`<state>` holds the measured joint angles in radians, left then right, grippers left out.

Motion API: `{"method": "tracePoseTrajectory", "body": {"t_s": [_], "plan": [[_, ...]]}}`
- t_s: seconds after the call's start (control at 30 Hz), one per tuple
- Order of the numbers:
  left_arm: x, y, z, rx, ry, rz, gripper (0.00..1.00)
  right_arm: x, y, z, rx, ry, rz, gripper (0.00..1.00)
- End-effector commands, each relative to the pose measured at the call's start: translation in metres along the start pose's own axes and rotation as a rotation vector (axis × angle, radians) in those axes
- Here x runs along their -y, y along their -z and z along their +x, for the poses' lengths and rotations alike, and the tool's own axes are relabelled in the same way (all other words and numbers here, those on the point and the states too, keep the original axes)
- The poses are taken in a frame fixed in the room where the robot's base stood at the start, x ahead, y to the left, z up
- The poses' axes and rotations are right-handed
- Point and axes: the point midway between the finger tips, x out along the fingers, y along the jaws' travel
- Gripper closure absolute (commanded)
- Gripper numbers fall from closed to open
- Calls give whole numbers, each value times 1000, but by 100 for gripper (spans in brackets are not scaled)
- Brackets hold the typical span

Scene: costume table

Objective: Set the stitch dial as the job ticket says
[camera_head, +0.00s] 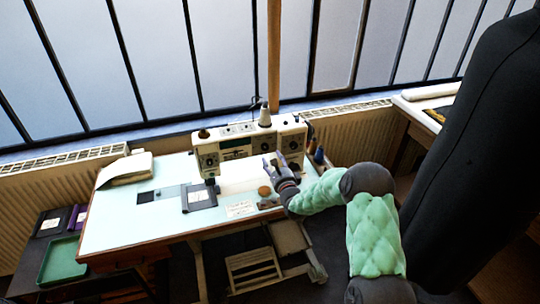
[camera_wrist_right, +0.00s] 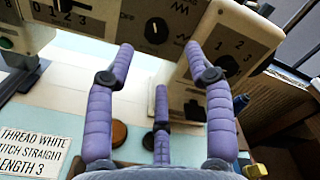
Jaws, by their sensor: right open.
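The white sewing machine (camera_head: 238,146) stands at the back of the pale work table. In the right wrist view, a black dial (camera_wrist_right: 157,31) with zigzag marks and the word OFF beside it shows a white pointer line, roughly upright in the picture. A numbered dial (camera_wrist_right: 228,66) is to its right; more numbers (camera_wrist_right: 68,12) are at upper left. The job ticket (camera_wrist_right: 36,146) reads thread white, stitch straight, length 3, partly cut off; it also lies on the table (camera_head: 239,209). My right gripper (camera_wrist_right: 160,48), with purple fingers, is open and empty before the machine's right half (camera_head: 273,162).
A brown round disc (camera_wrist_right: 119,133) and a darker one lie on the table below the gripper. A thread spool (camera_head: 265,116) stands on the machine. Small bottles (camera_head: 319,155) stand right.

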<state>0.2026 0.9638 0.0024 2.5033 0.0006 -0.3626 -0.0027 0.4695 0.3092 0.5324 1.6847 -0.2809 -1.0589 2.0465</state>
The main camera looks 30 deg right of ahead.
Motion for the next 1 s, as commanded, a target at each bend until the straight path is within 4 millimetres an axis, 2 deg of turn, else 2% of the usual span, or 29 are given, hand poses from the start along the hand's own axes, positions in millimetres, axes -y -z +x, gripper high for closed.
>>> {"method": "tracePoseTrajectory", "body": {"t_s": [0.1, 0.33, 1.0], "plan": [[0, 0, 0, 0, 0, 0, 60, 1, 1, -21, -2, 1, 0, 46], [0, 0, 0, 0, 0, 0, 60, 2, 1, -45, -2, 3, 0, 46], [0, 0, 0, 0, 0, 0, 60, 1, 1, -49, -2, 2, 0, 46]]}}
